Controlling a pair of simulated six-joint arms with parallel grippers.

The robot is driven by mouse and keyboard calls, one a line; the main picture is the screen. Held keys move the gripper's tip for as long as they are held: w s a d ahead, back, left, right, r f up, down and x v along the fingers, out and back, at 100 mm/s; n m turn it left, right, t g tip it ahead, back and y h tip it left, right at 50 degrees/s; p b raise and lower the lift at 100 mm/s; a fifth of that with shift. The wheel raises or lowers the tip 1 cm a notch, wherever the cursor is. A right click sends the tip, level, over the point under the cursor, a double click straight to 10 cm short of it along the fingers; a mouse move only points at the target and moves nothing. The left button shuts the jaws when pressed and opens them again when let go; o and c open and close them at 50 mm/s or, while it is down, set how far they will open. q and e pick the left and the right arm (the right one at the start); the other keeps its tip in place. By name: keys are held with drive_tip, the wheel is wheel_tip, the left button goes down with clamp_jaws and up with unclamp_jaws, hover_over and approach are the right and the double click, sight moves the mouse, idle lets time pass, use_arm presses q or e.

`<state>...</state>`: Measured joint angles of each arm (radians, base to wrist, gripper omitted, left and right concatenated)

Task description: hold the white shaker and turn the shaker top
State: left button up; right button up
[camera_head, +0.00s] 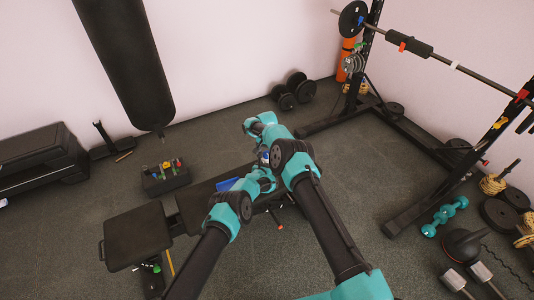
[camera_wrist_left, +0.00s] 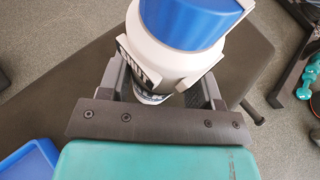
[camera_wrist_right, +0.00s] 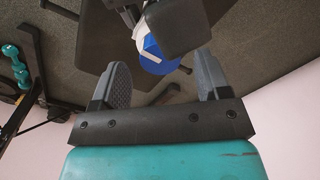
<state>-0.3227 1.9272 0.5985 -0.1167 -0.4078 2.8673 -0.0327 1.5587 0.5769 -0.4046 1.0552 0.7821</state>
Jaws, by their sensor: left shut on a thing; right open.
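The white shaker (camera_wrist_left: 165,58) with a blue top (camera_wrist_left: 190,22) stands between the jaws of my left gripper (camera_wrist_left: 165,82), which is shut around its white body. In the head view, the shaker is small and mostly hidden by my arms. In the right wrist view, the blue top (camera_wrist_right: 154,62) shows ahead, partly covered by a dark part of my left gripper. My right gripper (camera_wrist_right: 163,75) is open and empty, its two fingers apart, with the blue top beyond and between the fingertips.
A black bench (camera_head: 138,236) lies under my arms, with a blue tray (camera_head: 227,184) on it. A dark caddy (camera_head: 166,179) stands on the floor to the left. A punching bag (camera_head: 125,55) hangs at the upper left. A barbell rack (camera_head: 400,215) stands on the right.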

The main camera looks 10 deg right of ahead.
drive_tip(key=shift+f, duration=1)
drive_tip(key=c, duration=0.9)
